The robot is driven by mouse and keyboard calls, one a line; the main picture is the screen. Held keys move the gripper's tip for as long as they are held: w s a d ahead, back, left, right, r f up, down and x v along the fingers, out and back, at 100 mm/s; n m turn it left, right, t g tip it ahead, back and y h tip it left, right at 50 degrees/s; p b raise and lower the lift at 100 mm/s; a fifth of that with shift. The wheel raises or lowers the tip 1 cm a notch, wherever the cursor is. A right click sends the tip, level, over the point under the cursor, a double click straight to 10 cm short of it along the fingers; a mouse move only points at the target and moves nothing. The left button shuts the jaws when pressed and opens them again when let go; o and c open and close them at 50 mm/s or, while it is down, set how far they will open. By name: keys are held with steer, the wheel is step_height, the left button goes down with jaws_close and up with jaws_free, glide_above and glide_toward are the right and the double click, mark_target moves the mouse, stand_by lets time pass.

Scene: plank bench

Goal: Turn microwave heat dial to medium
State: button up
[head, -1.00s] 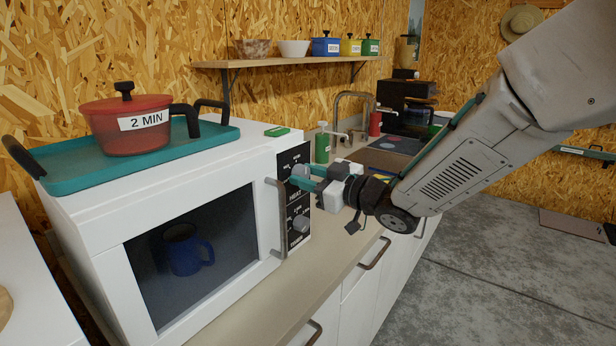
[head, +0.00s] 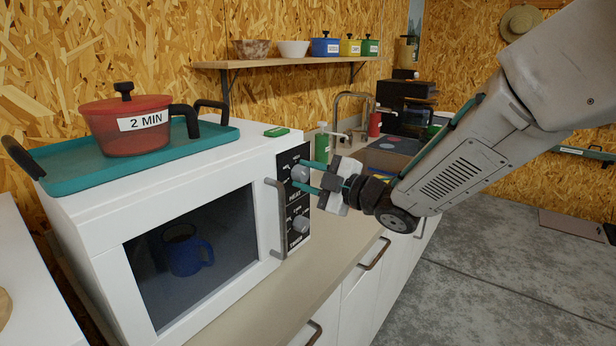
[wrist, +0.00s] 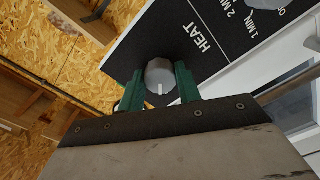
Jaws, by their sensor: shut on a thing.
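The white microwave (head: 95,240) stands on the counter with its door shut. Its black control panel (head: 292,232) carries an upper dial marked HEAT and a lower timer dial (head: 300,224). My gripper (head: 302,176) is shut on the grey heat dial (head: 299,172), one green finger above it and one below. In the wrist view the heat dial (wrist: 160,77) sits between the two fingers (wrist: 161,84), with a pale pointer line on its face. The heat setting marks are hidden, so I cannot tell the setting. A blue mug (head: 188,255) is inside, behind the door window.
The door handle (head: 277,215) stands out left of the panel. A green bottle (head: 322,146) and the sink tap are behind my gripper.

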steer(key=shift+n, duration=0.4)
steer(key=o, duration=1)
steer(key=shift+c, duration=0.2)
steer(key=v, duration=0.7)
steer(key=shift+s+d, duration=0.3)
